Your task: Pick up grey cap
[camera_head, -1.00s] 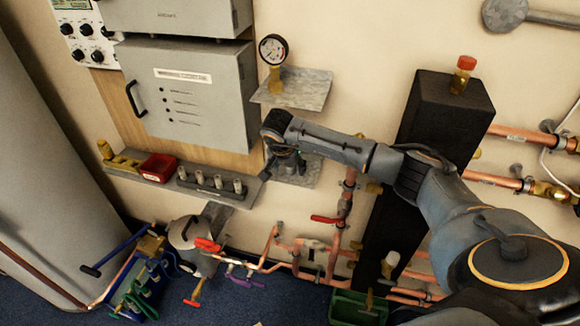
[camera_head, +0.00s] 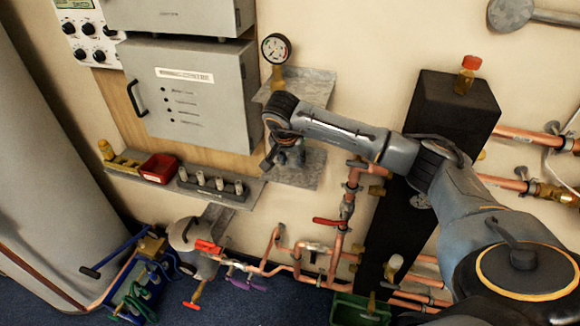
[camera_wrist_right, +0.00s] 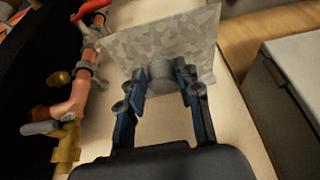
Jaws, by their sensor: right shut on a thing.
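The grey cap (camera_wrist_right: 161,76) is a short round grey piece between my right fingertips in the right wrist view. My right gripper (camera_wrist_right: 160,72) is shut on it, one blue-and-dark finger on each side. Behind the cap is a mottled grey metal shelf (camera_wrist_right: 150,42); I cannot tell whether the cap touches it. In the head view my right gripper (camera_head: 275,164) is at the small lower shelf (camera_head: 306,171), and the cap is hidden there by the gripper and wrist. My left gripper is not in view.
A pressure gauge (camera_head: 276,48) stands over the upper metal shelf (camera_head: 318,88). Left of my gripper a long shelf holds a red bin (camera_head: 158,168) and a rack of pale pieces (camera_head: 210,184). Copper pipes (camera_head: 345,205) and a black column (camera_head: 425,130) stand to the right.

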